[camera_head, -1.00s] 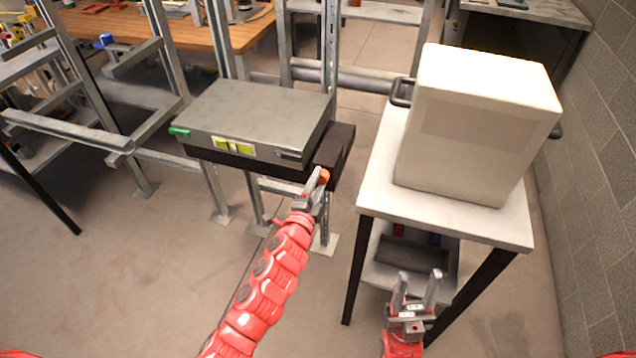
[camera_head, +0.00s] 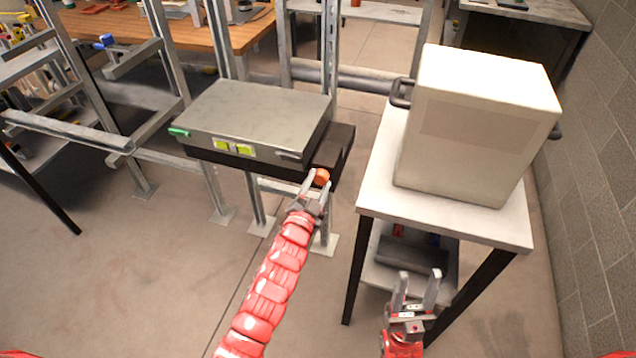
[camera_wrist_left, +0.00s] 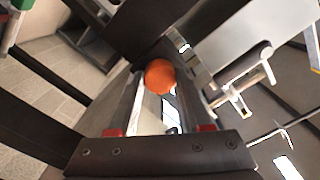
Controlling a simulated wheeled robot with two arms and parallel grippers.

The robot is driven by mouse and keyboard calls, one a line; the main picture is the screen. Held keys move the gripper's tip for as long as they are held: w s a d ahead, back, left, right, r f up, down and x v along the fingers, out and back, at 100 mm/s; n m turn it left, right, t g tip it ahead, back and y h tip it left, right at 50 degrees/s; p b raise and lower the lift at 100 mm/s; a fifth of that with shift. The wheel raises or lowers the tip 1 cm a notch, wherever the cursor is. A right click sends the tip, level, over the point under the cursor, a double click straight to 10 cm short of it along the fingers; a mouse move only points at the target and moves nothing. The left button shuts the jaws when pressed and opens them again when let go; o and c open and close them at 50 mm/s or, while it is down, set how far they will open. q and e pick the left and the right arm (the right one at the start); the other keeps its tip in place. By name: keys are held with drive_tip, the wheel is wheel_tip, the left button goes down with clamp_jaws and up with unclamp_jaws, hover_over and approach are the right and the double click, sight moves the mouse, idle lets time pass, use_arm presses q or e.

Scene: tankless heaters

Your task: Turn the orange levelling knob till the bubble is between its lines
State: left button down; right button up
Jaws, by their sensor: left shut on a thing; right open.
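The orange levelling knob (camera_head: 321,177) is at the front right corner of the grey slab-like unit (camera_head: 255,115). My left gripper (camera_head: 316,184) is shut on the knob, one finger on each side. The left wrist view shows the orange knob (camera_wrist_left: 159,76) between the fingertips. The yellow-green level vial (camera_head: 232,147) is on the unit's front face. It is too small to tell where the bubble is between its lines. My right gripper (camera_head: 417,291) is open and empty, in front of the white-topped stand.
A cream box (camera_head: 475,125) with dark side handles stands on the white-topped stand (camera_head: 375,190), right of the unit. A green handle (camera_head: 179,132) sticks out at the unit's left. Metal frame posts stand behind and below the unit. The floor in front is clear.

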use_arm(q)
drive_tip(key=shift+f, duration=0.15)
idle(0.3)
drive_tip(key=shift+c, duration=1.7)
unclamp_jaws()
drive_tip(key=shift+s, duration=0.1)
drive_tip(key=b+v, duration=0.1)
drive_tip(key=v, duration=1.6)
drive_tip(key=shift+s+b, duration=0.15)
drive_tip(key=shift+b, duration=0.25)
drive_tip(key=shift+r, duration=0.2)
